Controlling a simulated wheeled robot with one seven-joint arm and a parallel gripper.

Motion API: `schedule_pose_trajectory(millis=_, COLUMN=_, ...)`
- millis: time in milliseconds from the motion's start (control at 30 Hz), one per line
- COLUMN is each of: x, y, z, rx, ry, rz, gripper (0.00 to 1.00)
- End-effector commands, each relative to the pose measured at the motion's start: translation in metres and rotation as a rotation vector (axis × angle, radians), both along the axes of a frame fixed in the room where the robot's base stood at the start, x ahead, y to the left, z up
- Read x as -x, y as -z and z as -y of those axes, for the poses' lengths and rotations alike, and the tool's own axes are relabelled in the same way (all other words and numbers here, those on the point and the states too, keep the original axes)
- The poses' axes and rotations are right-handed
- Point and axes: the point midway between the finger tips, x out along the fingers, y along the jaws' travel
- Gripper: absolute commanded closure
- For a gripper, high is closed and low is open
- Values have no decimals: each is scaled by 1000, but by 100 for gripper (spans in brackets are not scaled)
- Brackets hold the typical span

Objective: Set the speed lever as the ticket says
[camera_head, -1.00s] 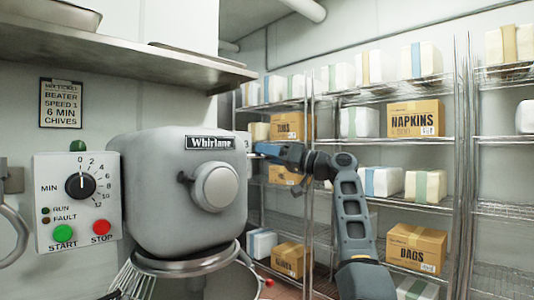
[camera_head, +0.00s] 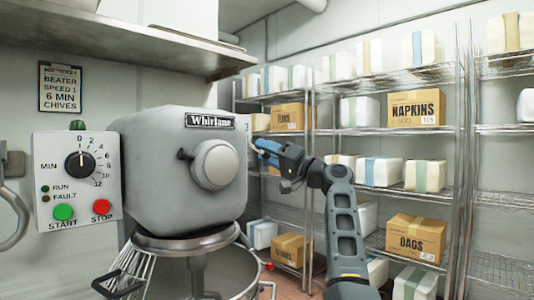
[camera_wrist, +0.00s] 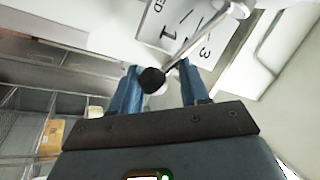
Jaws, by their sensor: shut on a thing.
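The ticket (camera_head: 60,88) hangs on the left wall and reads BEATER, SPEED 1, 6 MIN, CHIVES. The speed lever (camera_wrist: 195,43) shows in the wrist view as a thin metal rod with a black knob (camera_wrist: 152,80). Its plate (camera_wrist: 172,22) carries a 1 and a 3; the rod crosses between these figures, and no 2 can be made out. My gripper (camera_wrist: 158,88) has its two blue fingers either side of the knob and is shut on it.
A control box (camera_head: 78,180) with a minute dial, a green START and a red STOP button is on the left wall. The mixer bowl (camera_head: 245,285) and a wire guard are below. Wire shelves (camera_head: 400,138) with boxes stand behind my arm.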

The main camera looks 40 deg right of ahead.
Motion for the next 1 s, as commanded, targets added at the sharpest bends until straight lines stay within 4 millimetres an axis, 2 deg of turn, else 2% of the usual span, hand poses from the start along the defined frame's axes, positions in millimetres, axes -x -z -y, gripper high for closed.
schedule_pose_trajectory(millis=33, x=-1, y=9, z=0, rx=8, ry=-1, rz=-12, gripper=100)
schedule_pose_trajectory(millis=200, x=-1, y=9, z=0, rx=9, ry=-1, rz=-13, gripper=100)
schedule_pose_trajectory(millis=233, x=-1, y=9, z=0, rx=8, ry=-1, rz=-12, gripper=52)
schedule_pose_trajectory(millis=400, x=-1, y=7, z=-1, rx=6, ry=-2, rz=-10, gripper=36)
schedule_pose_trajectory(millis=767, x=3, y=5, z=1, rx=4, ry=0, rz=-5, gripper=36)
schedule_pose_trajectory(millis=1000, x=35, y=19, z=12, rx=5, ry=1, rz=-7, gripper=36)
